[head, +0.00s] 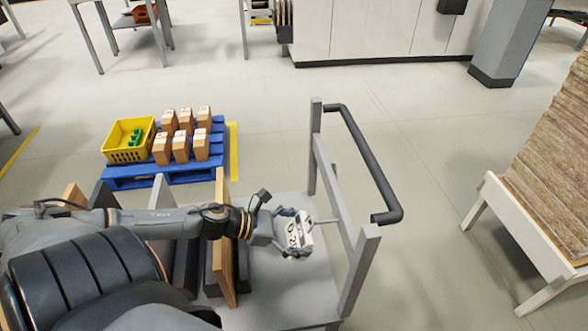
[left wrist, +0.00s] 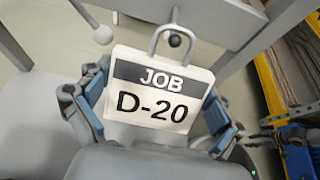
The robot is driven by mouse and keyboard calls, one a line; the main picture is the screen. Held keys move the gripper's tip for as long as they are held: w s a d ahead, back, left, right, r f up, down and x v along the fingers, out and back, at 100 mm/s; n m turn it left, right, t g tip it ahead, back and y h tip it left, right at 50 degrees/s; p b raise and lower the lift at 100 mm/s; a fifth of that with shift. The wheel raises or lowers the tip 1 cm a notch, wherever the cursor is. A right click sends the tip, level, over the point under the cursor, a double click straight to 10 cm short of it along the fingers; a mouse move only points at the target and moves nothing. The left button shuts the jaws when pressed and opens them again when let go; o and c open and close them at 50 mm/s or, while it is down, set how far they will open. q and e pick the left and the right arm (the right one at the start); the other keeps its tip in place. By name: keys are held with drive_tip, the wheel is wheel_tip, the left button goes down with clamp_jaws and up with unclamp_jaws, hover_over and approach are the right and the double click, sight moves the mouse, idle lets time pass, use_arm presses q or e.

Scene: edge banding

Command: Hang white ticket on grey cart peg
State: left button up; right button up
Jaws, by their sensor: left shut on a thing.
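The white ticket (head: 300,236) reads "JOB D-20" in the left wrist view (left wrist: 158,100) and has a grey wire loop (left wrist: 172,32) on top. My left gripper (head: 292,234) is shut on the ticket, with a finger at each side edge (left wrist: 155,108). The grey cart (head: 358,275) has an upright frame to the right of the ticket. A thin peg (head: 328,221) points from that frame towards the ticket. In the left wrist view a dark ball tip (left wrist: 175,40) appears inside the loop's outline; I cannot tell whether the loop is around the peg. My right gripper is out of view.
A paler ball (left wrist: 103,35) shows left of the loop. Upright boards (head: 221,255) stand on the cart beside my left arm. A dark handle (head: 365,160) juts from the cart. A blue pallet (head: 150,178) holds cartons and a yellow crate (head: 115,155). Stacked boards (head: 548,160) stand right.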

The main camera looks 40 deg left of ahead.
use_arm(q)
drive_tip(key=shift+w+d+f+b, duration=0.1)
drive_tip(key=shift+w+d+b, duration=0.45)
drive_tip(key=shift+w+d, duration=0.25)
drive_tip(key=shift+w+d+f+b, duration=0.3)
drive_tip(key=shift+w+f+b, duration=0.1)
drive_tip(key=shift+w+b, duration=0.1)
drive_tip(key=o, duration=0.5)
drive_tip(key=shift+v, duration=6)
